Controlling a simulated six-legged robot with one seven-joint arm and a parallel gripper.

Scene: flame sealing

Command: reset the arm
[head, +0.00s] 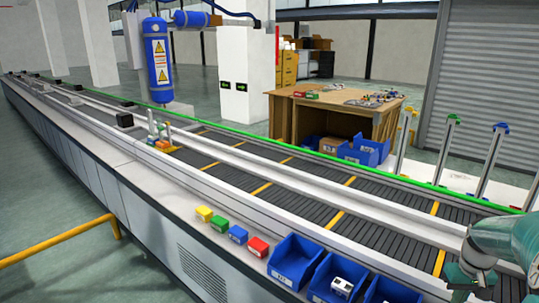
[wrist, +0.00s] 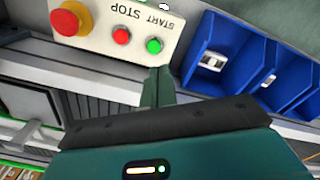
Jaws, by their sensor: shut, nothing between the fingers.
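My gripper (head: 466,278) is at the lower right of the head view, over the near side of the conveyor, with part of my arm at the right edge. In the wrist view the fingers of my gripper (wrist: 158,82) are together and hold nothing. Their tips lie in the picture just below a cream control panel (wrist: 95,25) marked START and STOP. The panel has a green button (wrist: 153,45), a red button (wrist: 121,36) and a larger red knob (wrist: 68,22) on a yellow base. I cannot tell how far the tips are from the panel.
Blue bins (head: 280,274) stand along the conveyor's near edge; one holds a white block (head: 342,288). Yellow, green, blue and red blocks (head: 258,247) sit beside them. The conveyor (head: 300,205) runs far left. A blue cylinder (head: 158,60) hangs over it. A wooden table (head: 330,118) stands behind.

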